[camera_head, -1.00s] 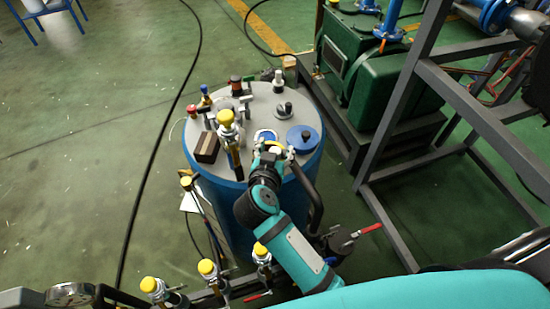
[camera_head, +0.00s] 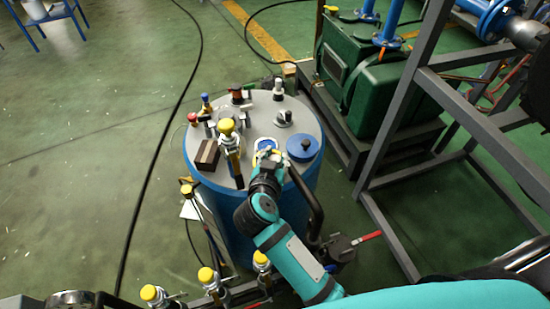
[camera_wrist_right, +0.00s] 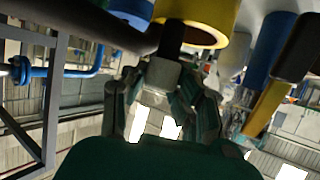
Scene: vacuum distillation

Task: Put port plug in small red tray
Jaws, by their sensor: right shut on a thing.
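My right gripper (camera_head: 268,157) is over the near edge of the blue drum's grey lid, just in front of a blue-and-white round fitting (camera_head: 265,144). A yellow ring shows at its fingers. In the right wrist view, the right gripper (camera_wrist_right: 165,80) is shut on a small grey block with a dark stem (camera_wrist_right: 170,42), which I take to be the port plug. The stem reaches a yellow collar (camera_wrist_right: 210,22); I cannot tell whether it sits in it. I cannot make out a small red tray. My left gripper is not in view.
The lid (camera_head: 262,108) carries a yellow-capped valve (camera_head: 227,126), a brown block (camera_head: 207,154), a blue knob (camera_head: 302,144) and several small fittings. Yellow-capped valves (camera_head: 205,274) stand in front. A grey frame (camera_head: 490,130) and green machine (camera_head: 385,95) are at right. Floor at left is mostly clear.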

